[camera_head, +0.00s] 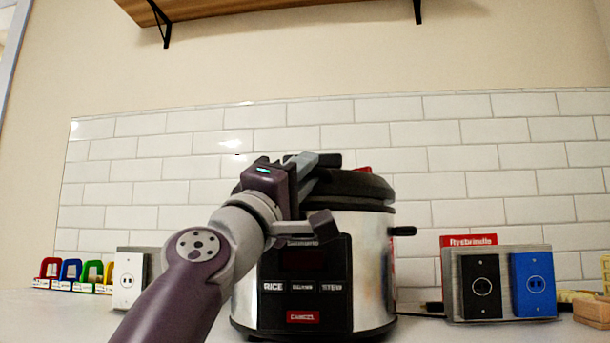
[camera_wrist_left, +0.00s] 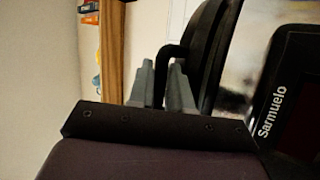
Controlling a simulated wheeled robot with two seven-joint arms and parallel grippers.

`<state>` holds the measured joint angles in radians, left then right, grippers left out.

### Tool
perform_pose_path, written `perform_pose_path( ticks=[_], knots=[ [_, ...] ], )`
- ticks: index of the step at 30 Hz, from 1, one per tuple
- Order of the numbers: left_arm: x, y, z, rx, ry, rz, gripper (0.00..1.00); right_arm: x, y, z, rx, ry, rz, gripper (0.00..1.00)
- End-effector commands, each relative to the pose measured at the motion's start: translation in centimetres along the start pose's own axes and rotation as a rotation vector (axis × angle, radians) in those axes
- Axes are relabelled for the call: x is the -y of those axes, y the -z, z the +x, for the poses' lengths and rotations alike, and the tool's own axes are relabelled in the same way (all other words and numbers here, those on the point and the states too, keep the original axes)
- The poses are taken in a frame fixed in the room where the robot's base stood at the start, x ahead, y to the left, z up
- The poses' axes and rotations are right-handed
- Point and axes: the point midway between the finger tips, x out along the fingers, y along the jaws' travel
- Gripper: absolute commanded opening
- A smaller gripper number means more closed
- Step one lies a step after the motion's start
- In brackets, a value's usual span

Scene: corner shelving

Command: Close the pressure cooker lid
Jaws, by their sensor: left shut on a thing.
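The pressure cooker (camera_head: 372,262) is a silver pot with a black front panel, standing upright on the counter. Its black lid (camera_head: 358,187) lies over the top, partly hidden behind my left gripper (camera_head: 318,162). Whether the lid sits fully flush cannot be told. In the left wrist view, the gripper's grey fingers (camera_wrist_left: 162,68) are shut on the black lid handle (camera_wrist_left: 168,50), beside the dark curved lid (camera_wrist_left: 205,50). My left arm hides the left part of the cooker. My right gripper is not in view.
A metal stand with black and blue outlet plates (camera_head: 500,284) and a red box (camera_head: 468,240) are to the right. A white outlet plate (camera_head: 129,280) and several coloured pieces (camera_head: 72,272) are to the left. A wooden shelf (camera_head: 240,8) hangs above; tiled wall behind.

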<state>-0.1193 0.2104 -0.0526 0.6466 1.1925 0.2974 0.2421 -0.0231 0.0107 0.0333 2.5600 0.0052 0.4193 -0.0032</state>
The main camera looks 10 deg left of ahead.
Motion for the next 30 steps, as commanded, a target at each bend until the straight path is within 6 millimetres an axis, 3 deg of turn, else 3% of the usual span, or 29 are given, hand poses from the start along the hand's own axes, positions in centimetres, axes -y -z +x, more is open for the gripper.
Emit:
perform_pose_path(
  ticks=[7, 8, 9, 20, 23, 30],
  knots=[
    [0.9, -0.1, 0.1, 0.003, 0.013, -0.002, 0.0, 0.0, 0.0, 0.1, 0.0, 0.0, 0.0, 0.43],
    [0.9, -0.1, 0.1, 0.003, 0.014, -0.002, 0.26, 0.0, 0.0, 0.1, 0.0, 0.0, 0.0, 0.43],
    [0.9, -0.1, 0.1, 0.003, 0.014, -0.003, 0.39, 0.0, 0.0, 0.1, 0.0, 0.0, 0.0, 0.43],
    [1.0, -0.1, -0.3, 0.002, 0.013, -0.002, 0.4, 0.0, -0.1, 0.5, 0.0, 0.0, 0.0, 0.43],
    [1.3, -0.3, -2.1, 0.001, 0.011, -0.001, 0.4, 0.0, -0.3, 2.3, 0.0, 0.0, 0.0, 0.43],
    [1.1, -0.4, -8.9, 0.0, 0.007, 0.001, 0.4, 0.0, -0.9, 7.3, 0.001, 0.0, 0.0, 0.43]
  ],
)
